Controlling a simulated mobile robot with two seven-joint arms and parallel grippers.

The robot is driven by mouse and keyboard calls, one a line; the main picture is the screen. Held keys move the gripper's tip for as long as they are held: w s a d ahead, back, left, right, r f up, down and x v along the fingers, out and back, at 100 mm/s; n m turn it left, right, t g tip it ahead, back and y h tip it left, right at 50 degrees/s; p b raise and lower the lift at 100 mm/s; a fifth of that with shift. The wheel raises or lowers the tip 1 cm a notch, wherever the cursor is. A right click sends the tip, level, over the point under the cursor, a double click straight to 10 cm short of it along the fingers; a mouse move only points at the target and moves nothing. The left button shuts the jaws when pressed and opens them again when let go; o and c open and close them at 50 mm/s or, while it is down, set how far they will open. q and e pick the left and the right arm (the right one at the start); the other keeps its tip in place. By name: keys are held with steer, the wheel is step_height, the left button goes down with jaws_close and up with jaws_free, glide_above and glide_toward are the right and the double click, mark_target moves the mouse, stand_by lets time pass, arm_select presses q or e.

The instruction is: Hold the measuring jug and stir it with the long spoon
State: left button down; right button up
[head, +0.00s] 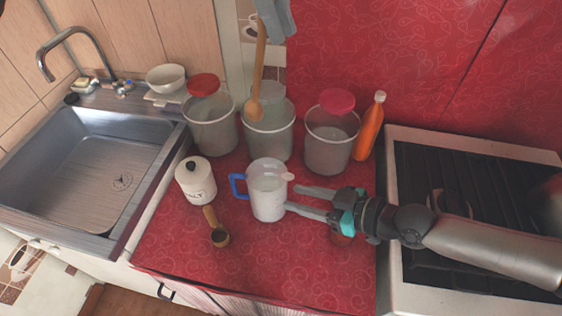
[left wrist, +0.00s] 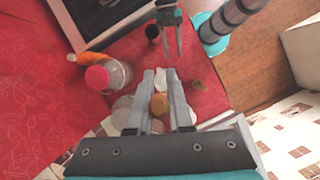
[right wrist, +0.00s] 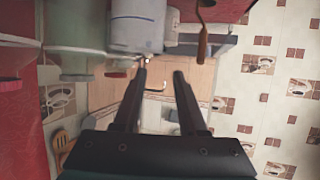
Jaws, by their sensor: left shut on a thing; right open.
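The measuring jug (head: 268,196) stands upright on the red counter in the head view, with its blue handle to the left and its spout to the right. My right gripper (head: 296,198) is open, fingers pointing at the jug's right side; I cannot tell if they touch it. The jug's body also shows in the right wrist view (right wrist: 137,27), beyond the open fingers. My left gripper (head: 276,18), cut off at the top, is shut on the long wooden spoon (head: 260,60). The spoon hangs nearly upright, bowl down, in front of the middle jar, behind and above the jug.
Red-lidded jars (head: 210,133) (head: 330,145) and a pale-lidded jar (head: 268,138) stand behind the jug. An orange bottle (head: 369,128) is beside them. Sink left, stove right; the front counter is mostly clear.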

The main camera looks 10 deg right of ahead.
mark_target(258, 191)
steer(key=x, duration=1.1)
steer(key=shift+w+a, duration=0.1)
steer(key=shift+a, duration=0.05)
jaws_close()
stand_by(1.4)
